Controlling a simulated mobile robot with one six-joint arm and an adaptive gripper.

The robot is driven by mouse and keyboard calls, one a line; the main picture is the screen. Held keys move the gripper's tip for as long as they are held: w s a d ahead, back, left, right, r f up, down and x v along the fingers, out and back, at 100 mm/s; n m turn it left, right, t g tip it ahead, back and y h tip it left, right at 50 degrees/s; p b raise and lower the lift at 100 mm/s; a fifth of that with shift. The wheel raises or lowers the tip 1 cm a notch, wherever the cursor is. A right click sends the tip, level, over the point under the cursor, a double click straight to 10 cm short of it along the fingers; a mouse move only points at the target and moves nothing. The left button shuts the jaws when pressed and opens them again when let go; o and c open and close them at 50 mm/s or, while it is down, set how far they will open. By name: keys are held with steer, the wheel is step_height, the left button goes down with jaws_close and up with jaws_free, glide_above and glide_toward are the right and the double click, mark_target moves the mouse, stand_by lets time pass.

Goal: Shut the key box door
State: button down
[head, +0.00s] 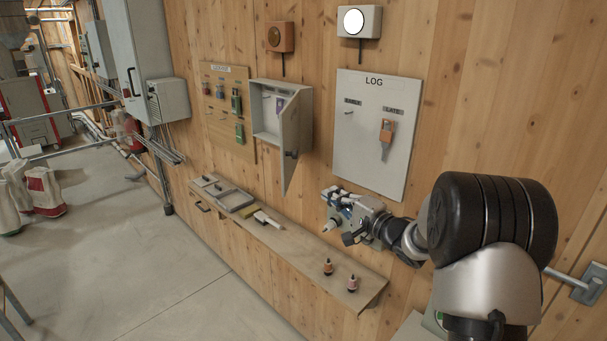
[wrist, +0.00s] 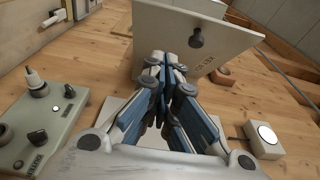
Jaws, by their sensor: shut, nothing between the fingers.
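The key box (head: 268,128) is a grey metal box on the wooden wall, left of the LOG board. Its door (head: 297,138) stands open, swung out on the box's right side, with a dark latch on it. In the wrist view the door (wrist: 170,32) shows as a pale panel with a dark round knob, beyond my fingers. My gripper (head: 333,198) is shut and empty, below and right of the door, with a gap in the head view. In the wrist view my gripper (wrist: 166,68) overlaps the door's near edge; whether they touch cannot be told there.
A narrow shelf (head: 300,250) below holds trays and two small bottles. A lit round lamp (head: 354,21) is above.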

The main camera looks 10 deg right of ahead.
glide_toward(287, 174)
steer(key=w+d, duration=0.2)
steer(key=a, duration=0.1)
steer(key=w+a, duration=0.1)
steer(key=a+p, duration=0.1)
steer(key=a, duration=0.1)
steer(key=shift+w+r, duration=0.1)
steer(key=shift+w, duration=0.25)
